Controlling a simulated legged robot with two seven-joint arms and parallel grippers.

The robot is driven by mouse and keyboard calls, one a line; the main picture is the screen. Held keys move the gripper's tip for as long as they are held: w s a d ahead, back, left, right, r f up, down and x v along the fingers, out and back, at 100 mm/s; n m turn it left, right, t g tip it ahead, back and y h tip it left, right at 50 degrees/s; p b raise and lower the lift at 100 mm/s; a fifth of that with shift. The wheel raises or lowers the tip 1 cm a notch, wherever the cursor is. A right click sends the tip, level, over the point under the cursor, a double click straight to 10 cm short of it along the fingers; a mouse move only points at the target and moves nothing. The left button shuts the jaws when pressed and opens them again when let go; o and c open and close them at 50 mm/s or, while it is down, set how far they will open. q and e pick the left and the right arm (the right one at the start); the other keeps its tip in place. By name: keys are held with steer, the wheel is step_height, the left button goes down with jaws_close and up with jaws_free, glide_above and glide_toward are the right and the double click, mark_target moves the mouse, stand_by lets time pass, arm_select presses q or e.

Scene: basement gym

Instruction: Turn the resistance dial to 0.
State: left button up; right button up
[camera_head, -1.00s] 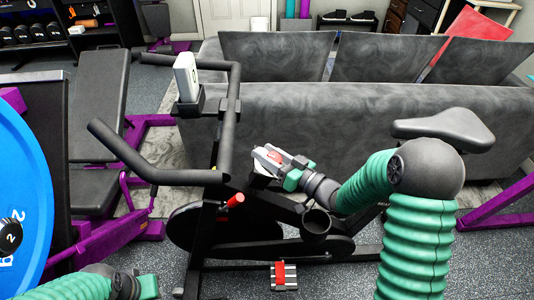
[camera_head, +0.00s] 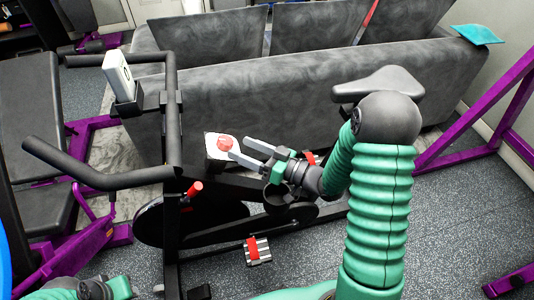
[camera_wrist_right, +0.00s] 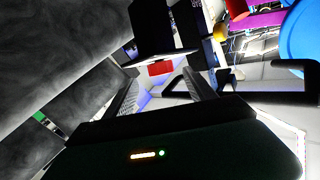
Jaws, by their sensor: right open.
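A red round dial (camera_head: 225,142) sits on a pale plate (camera_head: 213,152) on the exercise bike's frame (camera_head: 230,187). Its markings are too small to read. My right gripper (camera_head: 240,149) is open, with its two fingers pointing left at the dial and their tips close to its right side. I cannot tell whether they touch it. In the right wrist view the red dial (camera_wrist_right: 160,68) shows ahead, between the lines of the open fingers (camera_wrist_right: 162,88). My left gripper (camera_head: 122,287) is low at the bottom left, far from the dial; its jaw opening is unclear.
The bike's handlebar (camera_head: 100,180) and a white device (camera_head: 117,70) stand left of the dial. A red-tipped lever (camera_head: 195,188) is below it. The saddle (camera_head: 378,84) is behind my right arm. A grey sofa (camera_head: 300,95) stands behind the bike.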

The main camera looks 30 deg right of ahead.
steer(key=p+v, duration=0.1)
steer(key=v, duration=0.7)
steer(key=shift+f, duration=0.1)
